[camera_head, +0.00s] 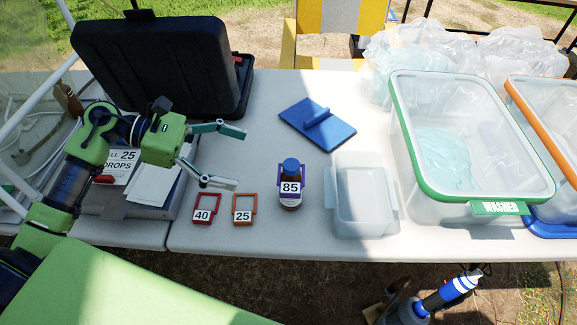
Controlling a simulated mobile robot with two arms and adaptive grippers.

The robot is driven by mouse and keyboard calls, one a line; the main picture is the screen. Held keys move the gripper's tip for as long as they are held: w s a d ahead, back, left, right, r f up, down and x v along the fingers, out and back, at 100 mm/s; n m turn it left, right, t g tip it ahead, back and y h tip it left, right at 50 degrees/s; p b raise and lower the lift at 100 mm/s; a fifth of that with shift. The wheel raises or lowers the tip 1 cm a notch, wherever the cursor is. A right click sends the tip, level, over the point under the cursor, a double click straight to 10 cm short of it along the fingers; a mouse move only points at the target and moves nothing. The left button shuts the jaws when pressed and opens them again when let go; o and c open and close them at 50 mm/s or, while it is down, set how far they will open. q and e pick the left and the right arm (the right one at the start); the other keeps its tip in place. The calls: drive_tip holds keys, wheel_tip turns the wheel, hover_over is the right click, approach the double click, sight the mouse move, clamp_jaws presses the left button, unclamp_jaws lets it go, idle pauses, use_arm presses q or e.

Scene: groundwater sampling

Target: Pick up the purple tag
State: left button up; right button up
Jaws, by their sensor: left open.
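The purple tag (290,187) has a white label reading 85. It is at a small dark bottle with a blue cap (291,165), standing upright near the table's front edge. Its purple frame shows on both sides of the bottle, and I cannot tell whether it goes around it or stands against it. My left gripper (238,157) is open and empty, to the left of the bottle and apart from it. Its two fingers point right, toward the bottle. My right gripper is not in view.
A red tag 40 (203,215) and an orange tag 25 (243,216) lie left of the bottle. A clear container (365,212) stands close on its right. A green-rimmed bin (405,135) and black case (150,62) flank the table.

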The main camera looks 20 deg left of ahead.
sight(286, 173)
use_arm(q)
drive_tip(key=p+x, duration=0.1)
drive_tip(key=x, duration=0.3)
drive_tip(key=p+x, duration=0.1)
drive_tip(key=x, duration=0.3)
drive_tip(key=p+x, duration=0.2)
drive_tip(key=x, duration=0.3)
drive_tip(key=shift+a+f, duration=0.2)
drive_tip(key=shift+f, duration=0.1)
drive_tip(key=shift+w+d+f, duration=0.1)
drive_tip(key=shift+d+f, duration=0.15)
drive_tip(key=shift+d, duration=0.05)
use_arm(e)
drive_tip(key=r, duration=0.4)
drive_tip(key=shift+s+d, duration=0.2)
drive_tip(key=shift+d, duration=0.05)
use_arm(q)
drive_tip(key=c, duration=1)
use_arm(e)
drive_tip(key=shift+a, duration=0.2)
